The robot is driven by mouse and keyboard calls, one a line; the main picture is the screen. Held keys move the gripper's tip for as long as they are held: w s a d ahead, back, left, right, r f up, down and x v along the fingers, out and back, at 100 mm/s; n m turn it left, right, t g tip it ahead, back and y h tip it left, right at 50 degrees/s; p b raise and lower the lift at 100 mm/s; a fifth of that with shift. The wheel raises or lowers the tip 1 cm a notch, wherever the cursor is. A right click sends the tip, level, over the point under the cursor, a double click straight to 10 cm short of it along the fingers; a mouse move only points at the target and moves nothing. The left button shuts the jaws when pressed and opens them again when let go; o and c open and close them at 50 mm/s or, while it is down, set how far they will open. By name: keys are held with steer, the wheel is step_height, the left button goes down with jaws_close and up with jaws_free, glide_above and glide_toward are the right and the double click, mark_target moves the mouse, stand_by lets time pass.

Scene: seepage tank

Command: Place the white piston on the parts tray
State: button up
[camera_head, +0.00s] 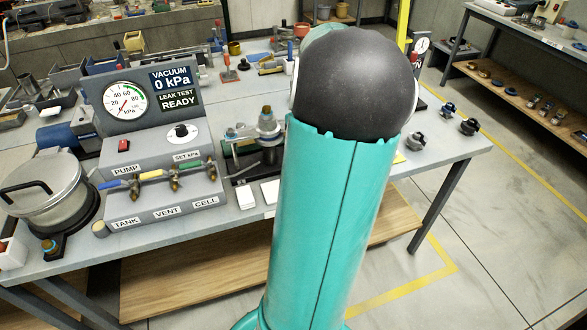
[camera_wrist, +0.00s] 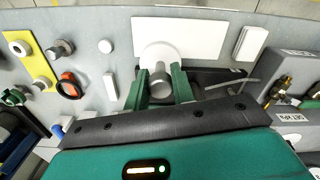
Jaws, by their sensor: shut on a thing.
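The white piston (camera_wrist: 160,55) shows in the wrist view as a pale round disc with a short grey cylinder on the near side. My gripper (camera_wrist: 160,85) has its green fingers on either side of it and is shut on it. A flat white rectangular plate (camera_wrist: 205,38), which looks like the parts tray, lies just beyond the fingers. The disc overlaps the plate's near edge in the picture; I cannot tell whether they touch. In the head view my arm hides the gripper and piston; a white edge (camera_head: 269,192) beside the arm may be part of the plate.
A small white block (camera_wrist: 250,42) lies right of the plate. Left are a yellow strip (camera_wrist: 32,62), an orange-and-black ring (camera_wrist: 69,86) and small fittings. The vacuum console (camera_head: 160,180) with valves and a cell stand (camera_head: 267,130) occupy the bench left of my arm.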

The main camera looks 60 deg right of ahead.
steer(key=shift+w+a+f, duration=0.4)
steer(key=shift+a+f, duration=0.1)
steer(key=shift+f, duration=0.8)
steer(key=shift+w+a+f, duration=0.35)
steer(key=shift+a+f, duration=0.2)
steer(key=shift+f, duration=0.7)
steer(key=shift+w+a+f, duration=0.4)
steer(key=shift+a+f, duration=0.1)
steer(key=shift+f, duration=0.8)
steer(key=shift+f, duration=0.15)
steer(key=o, duration=1)
step_height(320, 180, up, 12)
steer(key=shift+r, duration=0.2)
